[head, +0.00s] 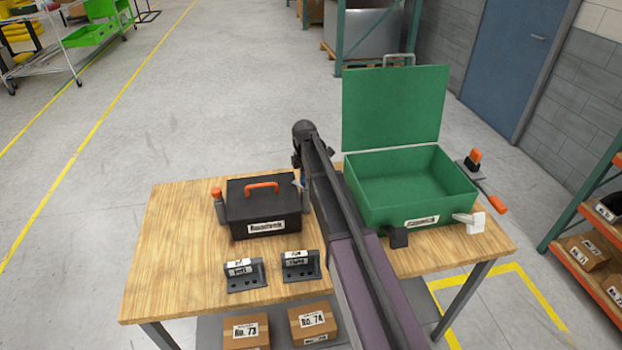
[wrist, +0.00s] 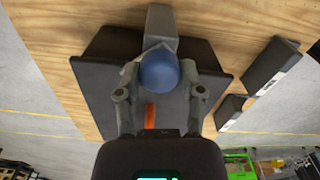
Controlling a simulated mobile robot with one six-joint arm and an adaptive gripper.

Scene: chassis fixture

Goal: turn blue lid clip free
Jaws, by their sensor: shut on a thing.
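The blue lid clip (wrist: 158,70) shows in the wrist view as a round blue knob with a grey block behind it. It is at the edge of the black box (head: 262,216), whose lid is down. In the head view only a sliver of blue shows at the box's right side, beside my arm. My gripper (wrist: 159,76) is shut on the blue clip, one finger on each side of the knob. In the head view my arm hides the gripper. An orange handle (head: 262,186) lies on the lid, and an orange-topped clip (head: 217,199) stands at the box's left side.
A green box (head: 408,190) with its lid raised stands to the right, with an orange-ended lever (head: 488,195) and a white clip (head: 470,221) beside it. Two labelled dark brackets (head: 245,277) (head: 300,267) sit at the table's front. The wooden table (head: 170,245) is bare at the left.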

